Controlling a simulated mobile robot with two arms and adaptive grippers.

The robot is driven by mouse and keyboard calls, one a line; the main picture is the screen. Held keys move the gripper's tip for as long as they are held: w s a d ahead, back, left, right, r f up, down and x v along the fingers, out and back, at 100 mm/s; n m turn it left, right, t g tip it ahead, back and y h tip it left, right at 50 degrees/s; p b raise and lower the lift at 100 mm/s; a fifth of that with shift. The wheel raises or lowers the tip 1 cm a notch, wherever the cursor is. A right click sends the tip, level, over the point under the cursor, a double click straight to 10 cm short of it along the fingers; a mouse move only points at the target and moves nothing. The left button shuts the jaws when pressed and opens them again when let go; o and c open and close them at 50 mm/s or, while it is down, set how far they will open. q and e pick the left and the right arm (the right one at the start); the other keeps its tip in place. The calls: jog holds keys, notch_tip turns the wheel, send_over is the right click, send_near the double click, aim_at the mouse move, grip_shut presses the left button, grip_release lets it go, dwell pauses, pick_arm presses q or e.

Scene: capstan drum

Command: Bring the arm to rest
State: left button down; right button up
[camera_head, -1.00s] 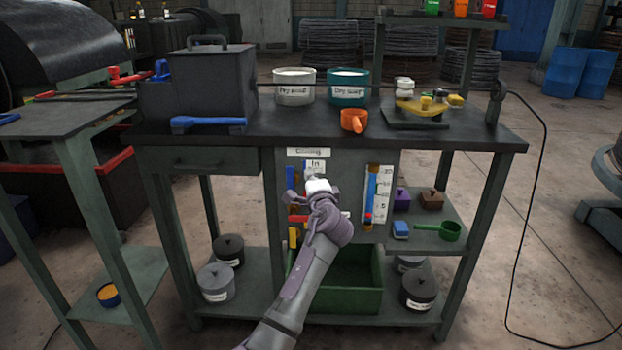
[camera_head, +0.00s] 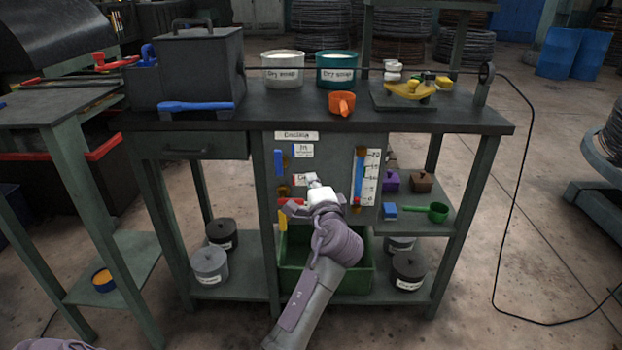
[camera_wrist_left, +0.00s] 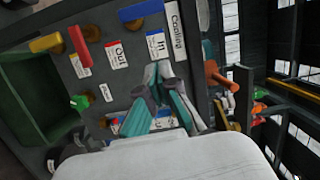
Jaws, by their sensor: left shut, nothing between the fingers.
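My left gripper (camera_head: 314,182) is shut and empty, in front of the grey-green control panel (camera_head: 336,140) under the bench top. In the left wrist view its fingers (camera_wrist_left: 155,75) come together with nothing between them. The panel carries a "Cooling" label (camera_head: 297,135) and an "In" label (camera_head: 302,150) beside an upright blue lever (camera_head: 279,162). An "Out" label and red and yellow levers sit lower, partly behind the gripper in the head view. The wrist view shows the red lever (camera_wrist_left: 80,46) and yellow lever (camera_wrist_left: 46,43). My right gripper cannot be made out.
A scale (camera_head: 371,175) is right of the gripper. A green bin (camera_head: 357,280) stands below.

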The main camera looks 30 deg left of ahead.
pick_arm(q)
jog(key=shift+f, duration=0.1)
pick_arm(e)
jog(key=shift+w+r, duration=0.15)
jog(key=shift+w, duration=0.1)
